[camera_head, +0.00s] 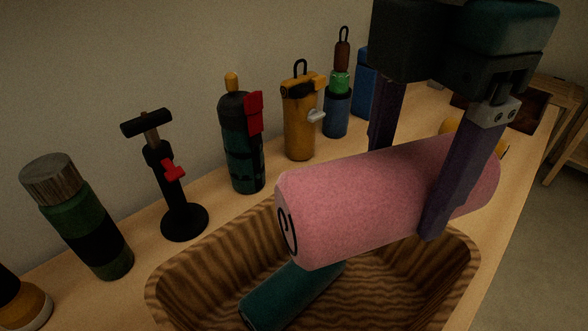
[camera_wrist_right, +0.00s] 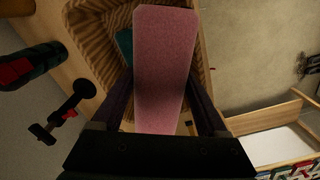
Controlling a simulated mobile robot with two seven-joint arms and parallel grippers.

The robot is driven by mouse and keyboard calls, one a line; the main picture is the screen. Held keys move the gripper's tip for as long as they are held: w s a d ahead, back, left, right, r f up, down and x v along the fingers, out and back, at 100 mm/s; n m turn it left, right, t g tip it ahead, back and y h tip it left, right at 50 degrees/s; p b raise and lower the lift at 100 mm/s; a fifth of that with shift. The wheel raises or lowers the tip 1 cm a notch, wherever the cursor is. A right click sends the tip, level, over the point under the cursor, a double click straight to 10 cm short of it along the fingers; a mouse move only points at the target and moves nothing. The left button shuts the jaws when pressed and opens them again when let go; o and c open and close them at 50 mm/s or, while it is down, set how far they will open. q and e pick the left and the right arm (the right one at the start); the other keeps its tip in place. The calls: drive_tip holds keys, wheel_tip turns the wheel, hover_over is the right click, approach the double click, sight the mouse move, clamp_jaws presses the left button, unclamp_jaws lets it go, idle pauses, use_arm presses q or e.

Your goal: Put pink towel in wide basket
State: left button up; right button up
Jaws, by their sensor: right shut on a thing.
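The pink towel (camera_head: 365,205) is a thick roll with a dark spiral on its end. My right gripper (camera_head: 405,180) is shut on it, one finger on each side, and holds it above the wide basket (camera_head: 463,262). The basket is wooden with a striped grain and stands on the table. A teal roll (camera_head: 290,297) lies inside it, partly hidden. In the right wrist view the pink towel (camera_wrist_right: 163,70) sits between the fingers, over the basket (camera_wrist_right: 103,45). My left gripper is not in view.
Along the wall behind the basket stand a green bottle (camera_head: 78,220), a black corkscrew-like tool (camera_head: 168,190), a dark bottle with a red part (camera_head: 243,140), a yellow flask (camera_head: 300,120) and a blue-green bottle (camera_head: 337,110). A dark tray (camera_head: 530,112) lies at the table's far end.

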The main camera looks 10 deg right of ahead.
drive_tip(key=f+n, duration=0.1)
drive_tip(key=a+f+n, duration=0.1)
drive_tip(key=s+f+n+b, duration=0.1)
drive_tip(key=f+n, duration=0.1)
drive_tip(key=shift+a, duration=0.15)
drive_tip(key=shift+f, duration=0.35)
drive_tip(key=shift+n, duration=0.3)
wheel_tip(320, 180, down, 15)
drive_tip(key=b, duration=0.3)
drive_tip(key=shift+b, duration=0.4)
use_arm(q)
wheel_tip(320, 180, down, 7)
drive_tip(key=b, duration=0.1)
use_arm(e)
hover_over(348, 321)
drive_tip(key=s+a, duration=0.1)
drive_tip(key=s, duration=0.1)
drive_tip(key=shift+w+f, duration=0.15)
drive_tip(key=shift+f, duration=1)
drive_tip(key=shift+w+f, duration=0.1)
drive_tip(key=shift+f, duration=1)
drive_tip(key=shift+f+b, duration=0.2)
drive_tip(key=shift+b, duration=0.1)
drive_tip(key=o, duration=1.4)
use_arm(q)
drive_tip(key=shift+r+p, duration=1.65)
drive_tip(key=shift+p, duration=0.15)
use_arm(e)
drive_tip(key=shift+r, duration=6.25)
